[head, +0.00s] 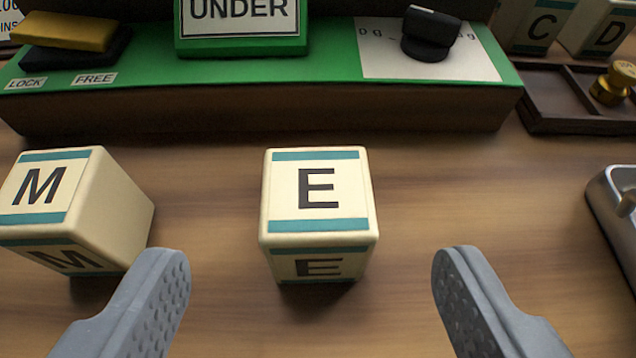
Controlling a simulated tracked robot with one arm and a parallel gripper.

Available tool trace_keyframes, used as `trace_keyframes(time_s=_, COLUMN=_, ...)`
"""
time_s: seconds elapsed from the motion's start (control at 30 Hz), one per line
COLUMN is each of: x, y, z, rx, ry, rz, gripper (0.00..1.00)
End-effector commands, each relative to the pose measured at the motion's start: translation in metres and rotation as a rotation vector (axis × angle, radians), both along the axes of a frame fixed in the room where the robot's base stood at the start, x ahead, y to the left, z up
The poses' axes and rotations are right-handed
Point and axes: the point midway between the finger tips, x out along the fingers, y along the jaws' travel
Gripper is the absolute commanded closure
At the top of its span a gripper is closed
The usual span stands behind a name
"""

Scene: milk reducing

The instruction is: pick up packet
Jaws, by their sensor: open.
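A cream block-shaped packet marked "E" (318,190), with teal bands, stands upright on the wooden table in the middle of the head view. A like packet marked "M" (70,205) stands to its left, turned at an angle. My gripper (312,275) is open, with grey fingers at the lower left and lower right. The "E" packet shows between and a little beyond the fingertips, and neither finger touches it. The left fingertip overlaps the view close to the "M" packet's lower right corner; I cannot tell whether they touch.
A green-topped wooden unit (330,110) with an "UNDER" sign (240,18) runs across the back. Packets marked "C" (541,27) and "D" (612,35) stand at the upper right, by a dark tray (545,105) with a brass weight (612,85). A metal object (610,205) is at the right edge.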

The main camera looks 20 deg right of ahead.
Motion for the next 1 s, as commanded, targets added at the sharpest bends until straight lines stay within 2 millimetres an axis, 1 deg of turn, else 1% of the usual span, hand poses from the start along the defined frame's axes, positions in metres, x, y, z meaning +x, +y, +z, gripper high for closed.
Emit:
trace_keyframes(time_s=0.03, x=0.006, y=-0.002, z=-0.005, rx=0.001, ry=0.002, rz=0.000, gripper=0.33)
trace_keyframes(time_s=0.2, x=0.024, y=-0.007, z=-0.013, rx=-0.001, ry=-0.002, rz=0.000, gripper=0.33)
trace_keyframes(time_s=0.3, x=0.031, y=-0.009, z=-0.018, rx=0.000, ry=0.000, rz=0.000, gripper=0.33)
trace_keyframes(time_s=0.57, x=0.041, y=-0.012, z=-0.023, rx=-0.001, ry=-0.002, rz=-0.001, gripper=0.33)
trace_keyframes(time_s=0.9, x=0.073, y=-0.022, z=-0.042, rx=0.000, ry=0.000, rz=0.000, gripper=0.33)
trace_keyframes(time_s=1.0, x=0.077, y=-0.023, z=-0.044, rx=0.001, ry=0.001, rz=0.000, gripper=0.33)
